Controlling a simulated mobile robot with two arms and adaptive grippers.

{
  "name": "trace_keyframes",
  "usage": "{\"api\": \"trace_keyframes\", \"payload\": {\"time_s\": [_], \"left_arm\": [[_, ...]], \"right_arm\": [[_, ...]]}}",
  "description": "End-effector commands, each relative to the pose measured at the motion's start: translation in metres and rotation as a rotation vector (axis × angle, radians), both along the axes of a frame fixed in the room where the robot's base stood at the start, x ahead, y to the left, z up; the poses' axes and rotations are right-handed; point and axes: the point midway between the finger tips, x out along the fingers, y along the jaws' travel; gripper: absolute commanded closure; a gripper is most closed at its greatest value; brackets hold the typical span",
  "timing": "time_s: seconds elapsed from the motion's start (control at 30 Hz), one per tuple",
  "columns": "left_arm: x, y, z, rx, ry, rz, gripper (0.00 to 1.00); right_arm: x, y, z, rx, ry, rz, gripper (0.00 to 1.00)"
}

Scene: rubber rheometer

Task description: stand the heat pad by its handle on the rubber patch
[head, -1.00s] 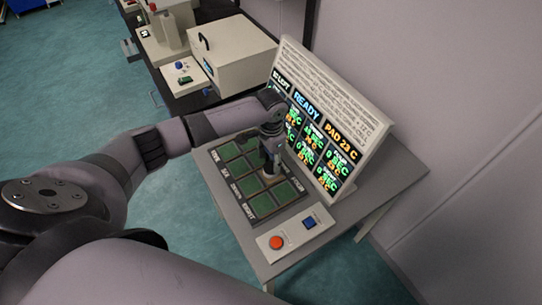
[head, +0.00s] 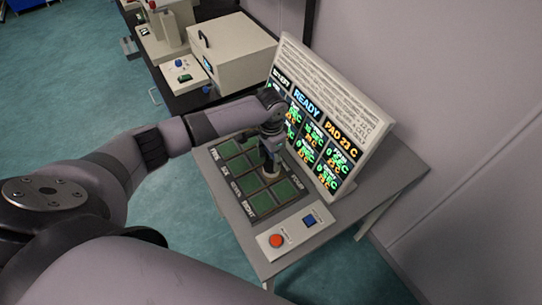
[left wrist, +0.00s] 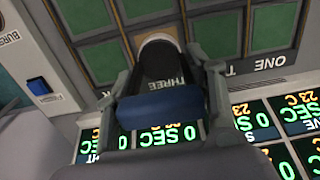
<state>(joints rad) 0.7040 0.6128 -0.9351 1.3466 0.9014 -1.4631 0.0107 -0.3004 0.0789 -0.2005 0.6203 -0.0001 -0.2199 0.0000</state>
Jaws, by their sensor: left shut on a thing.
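The heat pad has a cream rim that shows in the left wrist view (left wrist: 158,38), with a dark body and a blue handle (left wrist: 160,106) between my fingers. In the head view its pale lower part (head: 271,173) is over the dark board. My left gripper (head: 271,152) is above it, shut on the handle. The board carries a grid of green rubber patches (head: 263,203); more show in the left wrist view (left wrist: 216,33). The pad and gripper hide part of the grid, and I cannot tell whether the pad touches it. My right gripper is not in view.
A tilted screen (head: 345,115) stands close behind the board. A panel with a red button (head: 276,240) and a blue button (head: 309,220) lies at the front of the grey table (head: 378,185). A cream box (head: 238,45) stands on the neighbouring bench.

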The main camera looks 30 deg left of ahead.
Motion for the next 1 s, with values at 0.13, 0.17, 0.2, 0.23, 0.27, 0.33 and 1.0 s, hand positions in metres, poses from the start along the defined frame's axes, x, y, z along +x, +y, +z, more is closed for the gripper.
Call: {"api": "trace_keyframes", "payload": {"time_s": [0.13,0.17,0.2,0.23,0.27,0.33,1.0], "left_arm": [[0.0013,-0.0003,-0.0002,-0.001,-0.004,0.0,1.0],[0.0013,-0.0003,-0.0005,-0.001,-0.004,0.0,1.0],[0.0013,-0.0003,-0.0009,-0.001,-0.004,0.0,1.0],[0.0013,-0.0003,-0.0012,-0.001,-0.004,0.0,1.0],[0.0014,-0.0002,-0.0015,-0.001,-0.004,0.0,1.0],[0.0014,-0.0002,-0.0023,-0.001,-0.003,0.0,1.0],[0.0009,0.0,-0.0056,0.0,-0.002,0.0,0.27]], "right_arm": [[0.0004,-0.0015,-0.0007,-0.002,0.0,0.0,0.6],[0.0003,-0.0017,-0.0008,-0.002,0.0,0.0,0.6],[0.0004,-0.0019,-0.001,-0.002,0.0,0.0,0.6],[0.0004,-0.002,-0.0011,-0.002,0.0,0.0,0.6],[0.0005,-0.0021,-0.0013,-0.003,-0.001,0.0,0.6],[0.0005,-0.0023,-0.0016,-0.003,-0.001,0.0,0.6],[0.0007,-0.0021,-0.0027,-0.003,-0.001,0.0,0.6]]}}
